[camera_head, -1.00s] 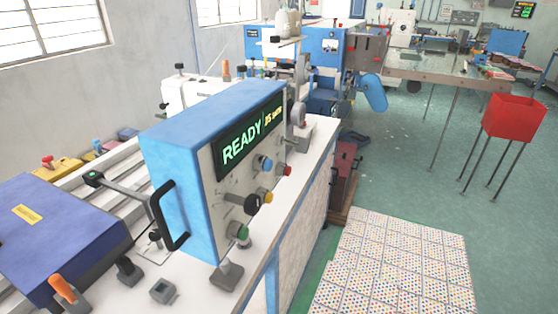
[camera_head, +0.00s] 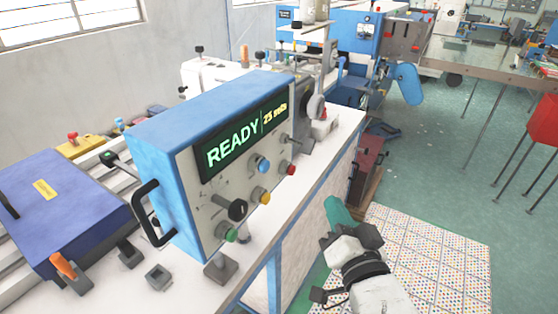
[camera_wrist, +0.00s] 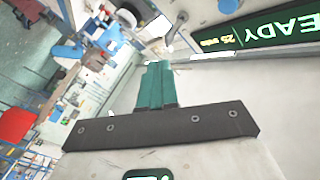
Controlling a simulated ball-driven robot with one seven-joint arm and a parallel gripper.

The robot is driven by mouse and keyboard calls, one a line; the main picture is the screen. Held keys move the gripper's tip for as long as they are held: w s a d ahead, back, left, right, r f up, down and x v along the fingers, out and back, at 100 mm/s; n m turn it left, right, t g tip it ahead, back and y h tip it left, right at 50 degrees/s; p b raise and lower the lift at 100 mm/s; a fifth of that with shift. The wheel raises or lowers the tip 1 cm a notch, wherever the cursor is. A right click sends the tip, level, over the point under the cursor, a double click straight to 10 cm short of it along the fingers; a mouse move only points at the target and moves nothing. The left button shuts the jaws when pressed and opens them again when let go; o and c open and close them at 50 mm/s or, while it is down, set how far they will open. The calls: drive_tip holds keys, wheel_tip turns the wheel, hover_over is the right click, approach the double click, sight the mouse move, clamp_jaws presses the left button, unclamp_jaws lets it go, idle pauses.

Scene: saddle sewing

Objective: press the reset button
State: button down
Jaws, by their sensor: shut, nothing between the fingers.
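The blue control box (camera_head: 175,115) stands on the white bench with its grey panel facing right. Its screen (camera_head: 246,138) reads READY and 25 units. Below the screen are a blue button (camera_head: 263,166), a red button (camera_head: 290,169), a yellow button (camera_head: 264,197), a green button (camera_head: 231,236) and a black knob (camera_head: 238,209). I cannot read which one is labelled reset. My gripper (camera_head: 334,203) is right of the panel, apart from the buttons, with its teal fingers shut and empty. The fingers (camera_wrist: 155,72) also show in the wrist view, with part of the screen (camera_wrist: 270,35) at upper right.
A black handle (camera_head: 150,215) sticks out at the box's left side. A purple-blue box (camera_head: 65,210) with an orange lever lies on the left. Sewing machinery (camera_head: 345,45) stands behind. A dotted mat (camera_head: 430,255) covers the floor at right, and a red bin (camera_head: 543,122) stands beyond.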

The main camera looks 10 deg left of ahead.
sight(265, 166)
drive_tip(key=a+r, duration=0.1)
drive_tip(key=a+r+y, duration=0.1)
drive_tip(key=r, duration=0.1)
drive_tip(key=shift+w+r+t, duration=0.1)
drive_tip(key=shift+w+t, duration=0.1)
drive_tip(key=shift+t, duration=0.2)
drive_tip(key=w+a+b, duration=0.3)
drive_tip(key=a+b, duration=0.1)
drive_tip(key=a, duration=0.4)
drive_tip(key=shift+a+b, duration=0.15)
drive_tip(key=shift+b, duration=0.15)
idle(1.9)
drive_tip(key=shift+w+a+b, duration=0.2)
drive_tip(key=shift+a+b, duration=0.15)
drive_tip(key=shift+b, duration=0.1)
